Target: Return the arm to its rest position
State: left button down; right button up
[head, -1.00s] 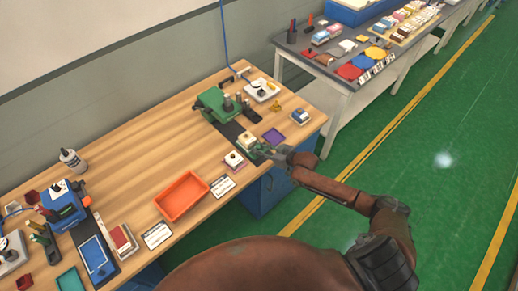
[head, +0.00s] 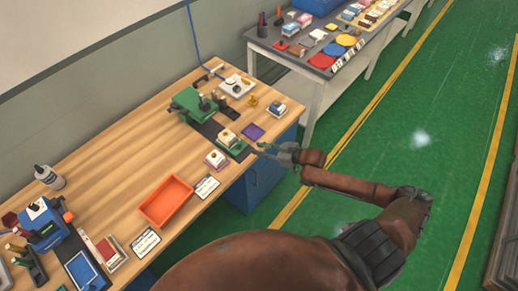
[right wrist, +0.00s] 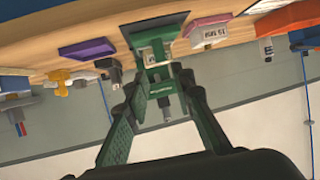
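My right arm reaches in from the lower right in the head view. My right gripper (head: 264,149) is off the table's right edge, beside a green fixture. In the right wrist view the two green fingers of the right gripper (right wrist: 161,84) are spread apart with nothing held between them. A small cream-and-white block (head: 228,137) sits on the green base at the near end of the dark strip. The green fixture (right wrist: 152,35) shows beyond the fingertips in the wrist view, apart from them. My left gripper is out of view.
The wooden table (head: 120,150) carries an orange tray (head: 166,201), a green machine (head: 194,104), a purple pad (head: 252,131) and a blue machine (head: 42,222). A second table (head: 300,60) stands behind. The green floor (head: 400,140) on the right is clear.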

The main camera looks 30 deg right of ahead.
jog(key=s+d+f+m+h, duration=0.15)
jog(key=d+f, duration=0.25)
jog(key=f, duration=0.4)
jog(key=s+d+f+m+h, duration=0.1)
jog(key=s+d+f+h, duration=0.1)
jog(key=d+f, duration=0.4)
jog(key=s+d+f+m+g+h, duration=0.1)
jog(key=s+f+g, duration=0.1)
jog(key=s+f, duration=0.65)
jog(key=s+d+f+g+h, duration=0.2)
jog(key=s+f, duration=0.4)
jog(key=f, duration=0.6)
jog(key=s+a+f+g, duration=0.2)
jog(key=s+a+f, duration=0.2)
jog(key=s, duration=0.7)
jog(key=s+a+f+g, duration=0.2)
jog(key=s+a+f, duration=0.3)
jog(key=s+f, duration=0.3)
jog(key=s+a+f+g, duration=0.2)
jog(key=s+a+f, duration=0.3)
jog(key=s, duration=1.1)
notch_tip(320, 180, down, 2)
jog(key=shift+s+a+m+g, duration=0.2)
jog(key=shift+s+m+g, duration=0.05)
jog(key=shift+m+g, duration=0.2)
